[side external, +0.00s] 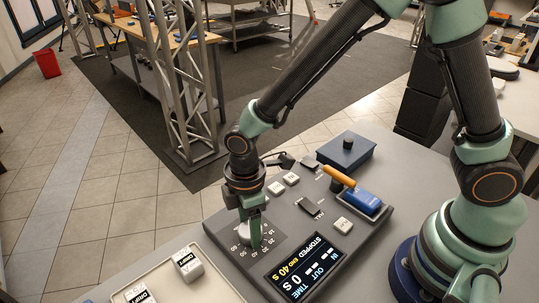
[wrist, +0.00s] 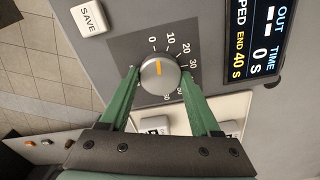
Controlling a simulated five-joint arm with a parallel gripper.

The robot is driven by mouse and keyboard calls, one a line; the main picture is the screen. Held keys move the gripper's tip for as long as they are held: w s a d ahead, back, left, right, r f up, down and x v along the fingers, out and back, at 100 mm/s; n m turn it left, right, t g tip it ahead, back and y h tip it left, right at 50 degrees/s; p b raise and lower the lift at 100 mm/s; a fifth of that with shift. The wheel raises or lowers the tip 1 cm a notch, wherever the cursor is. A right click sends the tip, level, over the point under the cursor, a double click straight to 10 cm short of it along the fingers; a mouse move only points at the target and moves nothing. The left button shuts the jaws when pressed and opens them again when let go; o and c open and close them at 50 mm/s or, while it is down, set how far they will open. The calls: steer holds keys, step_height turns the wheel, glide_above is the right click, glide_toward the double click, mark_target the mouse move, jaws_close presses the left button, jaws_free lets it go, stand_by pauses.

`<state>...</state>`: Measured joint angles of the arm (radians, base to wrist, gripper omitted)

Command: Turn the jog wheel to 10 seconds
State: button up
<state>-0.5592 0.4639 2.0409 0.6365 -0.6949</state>
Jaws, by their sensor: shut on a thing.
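The jog wheel (wrist: 158,76) is a round grey knob with an orange mark, set in a dark panel with a printed scale. In the wrist view its orange mark points close to the 0, left of the 10. My gripper (wrist: 160,73) has its two green fingers on either side of the wheel, shut on it. In the side view my gripper (side external: 254,228) reaches down onto the wheel (side external: 244,235), which is partly hidden by the fingers. The display (side external: 302,269) reads STOPPED, END 40 s and TIME 0 s, with dashes at IN and OUT.
A dark blue box (side external: 346,150) stands behind. A pale tray (side external: 213,272) with white labelled blocks (side external: 187,263) lies beside the console.

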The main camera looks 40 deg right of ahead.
steer(key=shift+m, duration=2.2)
steer(key=o, duration=1.4)
step_height(320, 180, up, 12)
steer(key=shift+r, duration=0.1)
